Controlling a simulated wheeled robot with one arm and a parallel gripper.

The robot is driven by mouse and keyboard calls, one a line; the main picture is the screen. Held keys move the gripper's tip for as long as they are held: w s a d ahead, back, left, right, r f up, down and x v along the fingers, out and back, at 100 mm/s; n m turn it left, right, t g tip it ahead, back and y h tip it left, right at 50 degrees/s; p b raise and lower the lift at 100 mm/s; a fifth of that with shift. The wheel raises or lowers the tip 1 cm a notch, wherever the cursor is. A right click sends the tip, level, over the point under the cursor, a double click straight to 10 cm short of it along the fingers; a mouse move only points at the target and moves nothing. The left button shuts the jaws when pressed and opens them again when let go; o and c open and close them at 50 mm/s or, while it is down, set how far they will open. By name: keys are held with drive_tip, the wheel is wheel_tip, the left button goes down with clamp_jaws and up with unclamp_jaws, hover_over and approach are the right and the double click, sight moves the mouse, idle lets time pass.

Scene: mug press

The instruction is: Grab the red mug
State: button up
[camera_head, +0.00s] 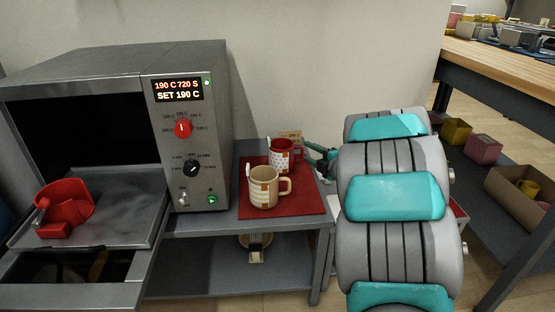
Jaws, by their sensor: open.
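A red mug with a pale pattern (285,151) stands upright on a red mat (312,203) at the back of a small grey table, with its handle to the right. A cream striped mug (262,190) stands in front of it and hides its lower part. My gripper (317,156) is at the right of the red mug, near its handle. It is open, and mostly hidden behind my large grey and teal arm. I cannot tell whether its fingers touch the handle.
A grey oven (217,130) with a lit display stands at the left. A red curved piece (66,208) lies on its lowered door (120,218). A wooden workbench (500,58) is at the right, with boxes below.

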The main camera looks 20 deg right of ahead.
sight(299, 148)
drive_tip(key=shift+x, duration=1.2)
drive_tip(key=x, duration=0.5)
drive_tip(key=shift+s, duration=0.1)
clamp_jaws()
